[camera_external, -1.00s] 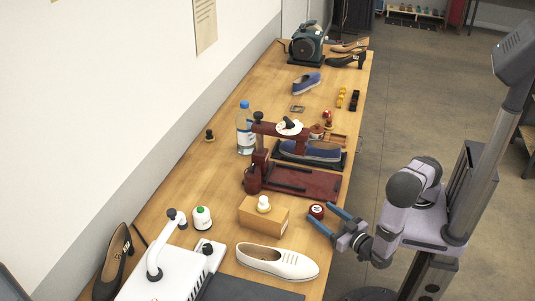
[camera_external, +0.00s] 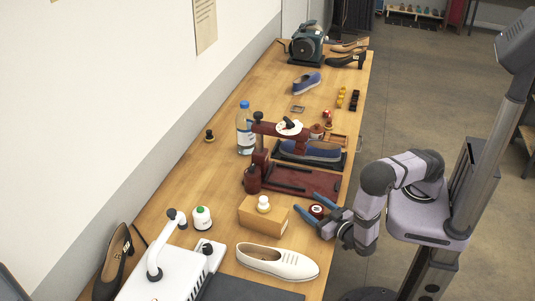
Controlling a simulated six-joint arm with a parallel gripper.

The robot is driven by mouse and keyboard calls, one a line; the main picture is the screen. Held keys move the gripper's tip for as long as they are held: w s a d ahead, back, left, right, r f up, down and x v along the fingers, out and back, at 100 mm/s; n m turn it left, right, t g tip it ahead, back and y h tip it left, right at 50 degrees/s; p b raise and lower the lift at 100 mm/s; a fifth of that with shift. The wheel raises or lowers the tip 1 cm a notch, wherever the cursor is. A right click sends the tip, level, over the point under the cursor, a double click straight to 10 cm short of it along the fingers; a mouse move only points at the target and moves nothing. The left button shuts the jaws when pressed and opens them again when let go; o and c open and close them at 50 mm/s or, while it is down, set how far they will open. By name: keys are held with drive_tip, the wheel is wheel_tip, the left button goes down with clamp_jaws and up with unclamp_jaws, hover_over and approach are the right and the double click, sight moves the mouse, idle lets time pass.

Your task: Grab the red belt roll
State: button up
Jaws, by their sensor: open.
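The red belt roll (camera_external: 317,210) is a small dark red disc with a pale label on top. It lies on the workbench (camera_external: 205,176) near its right edge, right of a cardboard box. My gripper (camera_external: 306,202) has two blue fingers. It is open, with the fingers spread on either side of the roll, so the roll shows between them. I cannot tell whether a finger touches it.
The cardboard box (camera_external: 268,222) with a white-capped item on it stands close to the left. A dark red press (camera_external: 315,182) stands just behind. A white shoe (camera_external: 277,262) lies in front. Bare wood is free at the left.

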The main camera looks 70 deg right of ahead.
drive_tip(key=shift+w+d, duration=0.25)
drive_tip(key=shift+w, duration=0.1)
drive_tip(key=c, duration=1.2)
drive_tip(key=shift+r, duration=0.1)
wheel_tip(320, 180, up, 10)
